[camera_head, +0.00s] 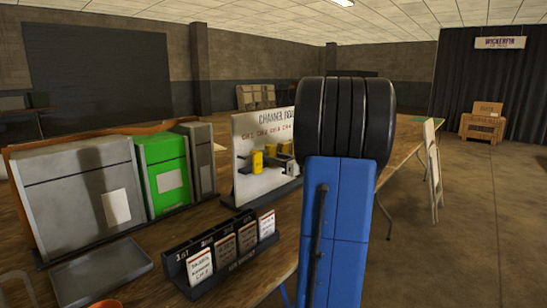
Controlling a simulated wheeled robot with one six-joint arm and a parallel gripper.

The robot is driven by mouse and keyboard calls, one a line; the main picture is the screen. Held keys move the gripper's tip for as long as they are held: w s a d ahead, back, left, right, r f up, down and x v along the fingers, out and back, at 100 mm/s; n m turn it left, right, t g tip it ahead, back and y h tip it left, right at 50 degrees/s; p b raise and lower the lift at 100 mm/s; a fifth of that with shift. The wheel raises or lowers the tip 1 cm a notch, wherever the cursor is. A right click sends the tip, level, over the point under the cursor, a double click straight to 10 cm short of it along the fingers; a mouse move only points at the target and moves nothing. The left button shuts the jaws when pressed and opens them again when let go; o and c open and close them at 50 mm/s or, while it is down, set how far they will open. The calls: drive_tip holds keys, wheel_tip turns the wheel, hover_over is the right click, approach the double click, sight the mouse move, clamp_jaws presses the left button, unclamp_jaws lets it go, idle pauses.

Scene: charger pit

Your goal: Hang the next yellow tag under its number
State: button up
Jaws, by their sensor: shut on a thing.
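A white upright board (262,130) with a dark heading and a row of small red labels stands on the table; the labels are too small to read surely. A yellow tag (257,162) shows in front of the board, left of my gripper (277,164). More yellow (286,147) shows just above my gripper. My gripper is small, grey and dark, partly hidden by my arm, and shut on a yellow tag close to the board's face. I cannot tell whether the tag touches a hook. The board's right part is hidden behind my arm.
A black rack (225,262) with several white cards stands at the table's front edge. A grey tray (102,272) lies to its left. Grey and green boxes (163,172) stand behind it on the left. A folded board (433,165) leans at the table's right side; open floor lies beyond.

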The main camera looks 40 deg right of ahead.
drive_tip(key=shift+f, duration=0.15)
drive_tip(key=o, duration=1)
drive_tip(key=shift+o, duration=0.2)
drive_tip(key=shift+s, duration=0.1)
drive_tip(key=s+d, duration=0.1)
drive_tip(key=s, duration=1.6)
drive_tip(key=shift+d, duration=0.2)
drive_tip(key=shift+s, duration=0.1)
